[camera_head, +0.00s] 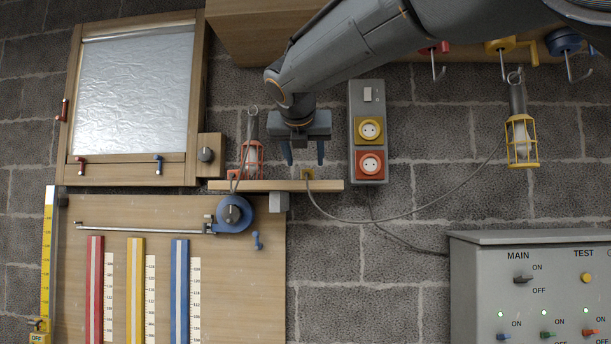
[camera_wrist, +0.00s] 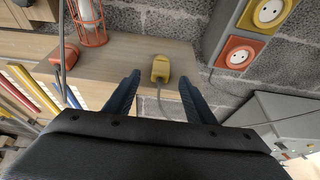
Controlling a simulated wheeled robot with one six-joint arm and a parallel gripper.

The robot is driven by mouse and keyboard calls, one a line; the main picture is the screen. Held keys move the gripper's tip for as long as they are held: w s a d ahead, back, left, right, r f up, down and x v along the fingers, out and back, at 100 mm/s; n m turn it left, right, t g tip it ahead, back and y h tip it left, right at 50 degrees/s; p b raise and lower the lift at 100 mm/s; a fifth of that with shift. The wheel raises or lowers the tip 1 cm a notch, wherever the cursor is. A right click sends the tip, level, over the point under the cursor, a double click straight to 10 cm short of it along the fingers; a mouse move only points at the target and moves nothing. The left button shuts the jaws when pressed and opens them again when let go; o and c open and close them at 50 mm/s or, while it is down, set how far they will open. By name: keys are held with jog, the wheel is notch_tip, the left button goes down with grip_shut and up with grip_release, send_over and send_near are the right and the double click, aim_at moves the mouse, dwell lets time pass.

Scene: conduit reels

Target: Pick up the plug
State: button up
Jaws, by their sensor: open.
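A yellow plug (camera_head: 307,173) with a grey cable sits on a narrow wooden shelf (camera_head: 275,185). In the wrist view the yellow plug (camera_wrist: 160,69) lies on the shelf top, beyond and between my fingertips. My gripper (camera_head: 305,158) is open and empty, pointing down just above the shelf. In the wrist view my gripper (camera_wrist: 158,82) shows its two blue fingers spread apart, with clear room between them. The plug's cable runs back toward my gripper in that view. A second plug, red (camera_head: 233,173), sits at the left part of the shelf.
A red caged lamp (camera_head: 252,158) stands on the shelf, left of my gripper. A grey socket box (camera_head: 355,135) with a yellow socket (camera_head: 370,130) and a red socket (camera_head: 370,164) is at the right. A yellow lamp (camera_head: 521,140) hangs farther right. A control cabinet (camera_head: 470,260) stands lower right.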

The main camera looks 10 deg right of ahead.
aim_at(307, 170)
jog(key=p+x, duration=0.2)
jog(key=x, duration=0.4)
jog(key=shift+w+d, duration=0.1)
jog(key=shift+d, duration=0.1)
jog(key=shift+w+d+f, duration=0.1)
jog(key=shift+w+f, duration=0.2)
jog(key=shift+w, duration=0.3)
jog(key=shift+c, duration=0.3)
jog(key=c, duration=1)
